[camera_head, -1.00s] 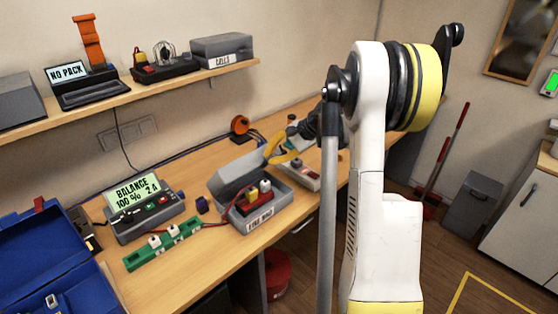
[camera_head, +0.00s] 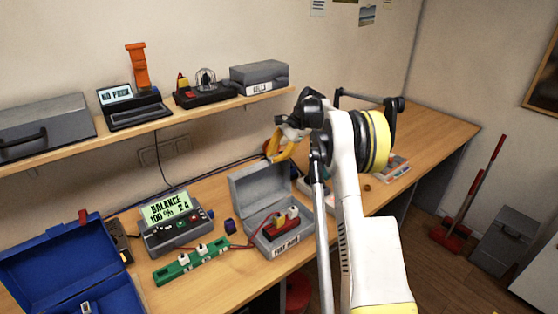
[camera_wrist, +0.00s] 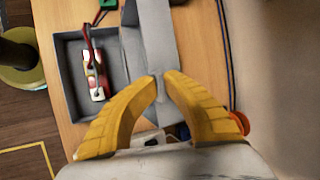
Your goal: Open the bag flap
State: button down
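The grey bag (camera_head: 292,246) is a box-like case on the bench, with a white label on its front and a red pack with white connectors (camera_head: 282,224) inside. Its flap (camera_head: 258,188) stands raised at the back, roughly upright. In the wrist view the flap (camera_wrist: 154,30) runs beside the open bag (camera_wrist: 64,62), and a small tab shows on its edge. My gripper (camera_head: 280,158) is above and behind the flap. In the wrist view its yellow fingers (camera_wrist: 157,78) are apart, with the tab between or just beyond the tips; contact is unclear.
A balance charger (camera_head: 172,222) and a green board (camera_head: 192,262) with white connectors lie left of the bag, joined to it by red wire. A blue case (camera_head: 62,265) is at far left. A shelf (camera_head: 150,125) runs above. Bench at far right is mostly clear.

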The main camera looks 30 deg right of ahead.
jog(key=shift+w+f, duration=0.15)
jog(key=shift+w, duration=0.6)
jog(key=c, duration=1.6)
grip_release()
jog(key=v, duration=1.2)
jog(key=shift+s, duration=0.1)
